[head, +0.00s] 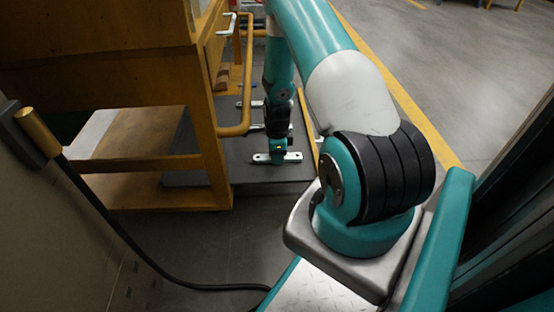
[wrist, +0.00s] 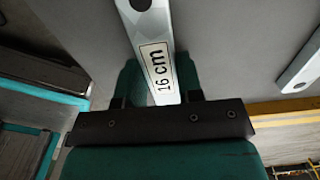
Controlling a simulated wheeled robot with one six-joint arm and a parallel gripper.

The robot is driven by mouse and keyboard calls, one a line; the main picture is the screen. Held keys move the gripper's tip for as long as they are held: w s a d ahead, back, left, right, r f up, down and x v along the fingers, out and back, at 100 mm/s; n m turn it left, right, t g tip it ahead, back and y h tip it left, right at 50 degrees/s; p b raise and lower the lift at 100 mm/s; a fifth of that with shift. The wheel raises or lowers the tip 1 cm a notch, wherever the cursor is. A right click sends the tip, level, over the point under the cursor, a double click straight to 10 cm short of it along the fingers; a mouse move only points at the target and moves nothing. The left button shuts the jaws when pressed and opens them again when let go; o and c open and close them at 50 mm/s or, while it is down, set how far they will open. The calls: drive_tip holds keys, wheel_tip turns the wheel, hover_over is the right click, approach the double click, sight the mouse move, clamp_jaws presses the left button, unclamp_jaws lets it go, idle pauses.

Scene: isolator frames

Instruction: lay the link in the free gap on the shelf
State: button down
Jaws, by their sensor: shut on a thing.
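The link (head: 294,157) is a flat pale metal bar with a hole near each end. My gripper (head: 278,154) is shut on it near its middle, low over the dark grey shelf (head: 245,174), and the bar runs left to right in the head view. In the wrist view the link (wrist: 133,22) carries a white label reading "16 cm" and passes between the jaws (wrist: 158,88). I cannot tell whether it touches the shelf. The free gap is not clearly distinguishable.
Other pale links lie on the shelf beyond my gripper, one (head: 256,103) partly behind my arm. One link (wrist: 303,66) shows at the right in the wrist view. A wooden frame (head: 208,130) and a yellow rail (head: 239,131) stand close on the left.

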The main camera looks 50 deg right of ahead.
drive_tip(key=shift+f, duration=0.15)
drive_tip(key=c, duration=0.8)
unclamp_jaws()
wheel_tip(320, 180, up, 8)
drive_tip(key=p, duration=0.5)
drive_tip(key=shift+f, duration=0.1)
